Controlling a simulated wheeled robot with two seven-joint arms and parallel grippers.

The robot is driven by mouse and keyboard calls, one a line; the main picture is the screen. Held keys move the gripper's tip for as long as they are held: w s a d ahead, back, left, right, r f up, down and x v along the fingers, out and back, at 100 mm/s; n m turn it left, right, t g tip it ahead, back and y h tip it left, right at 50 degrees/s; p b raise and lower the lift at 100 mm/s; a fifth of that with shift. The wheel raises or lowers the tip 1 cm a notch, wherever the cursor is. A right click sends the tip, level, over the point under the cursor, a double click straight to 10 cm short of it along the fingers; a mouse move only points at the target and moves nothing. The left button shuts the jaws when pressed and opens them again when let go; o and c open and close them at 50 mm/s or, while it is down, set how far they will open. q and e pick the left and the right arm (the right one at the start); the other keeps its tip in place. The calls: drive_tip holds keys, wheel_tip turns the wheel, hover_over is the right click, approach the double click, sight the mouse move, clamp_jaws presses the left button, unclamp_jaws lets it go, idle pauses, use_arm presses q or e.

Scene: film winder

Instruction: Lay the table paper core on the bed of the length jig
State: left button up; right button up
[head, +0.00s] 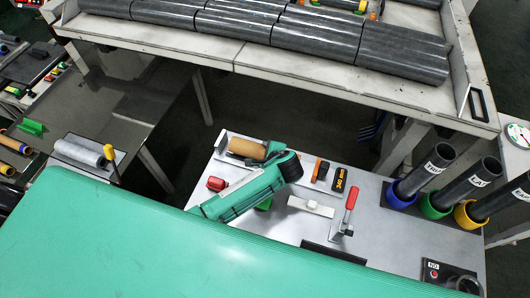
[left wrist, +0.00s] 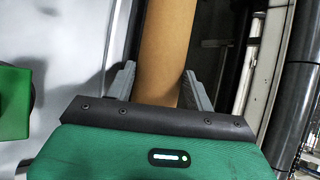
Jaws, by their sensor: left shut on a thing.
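The brown paper core (head: 246,149) is at the back left of the light grey bench (head: 388,215). In the left wrist view the core (left wrist: 167,45) runs up from between the two grey fingers of my left gripper (left wrist: 158,85). My left gripper is shut on the core; in the head view its hand (head: 270,151) hides the core's right end. I cannot tell whether the core touches the surface below or which part is the jig's bed. My right gripper is not in view.
A red-handled clamp (head: 350,198), a white block (head: 311,206) and a black-and-orange "340 mm" block (head: 339,180) stand right of my left arm. Dark tubes (head: 423,170) stand in coloured cups at the right. A rack of dark rolls (head: 315,40) is behind.

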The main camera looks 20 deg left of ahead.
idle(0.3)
use_arm(q)
drive_tip(key=shift+p, duration=0.45)
drive_tip(key=shift+f, duration=0.45)
drive_tip(key=shift+s+f+b, duration=0.1)
drive_tip(key=shift+b, duration=0.2)
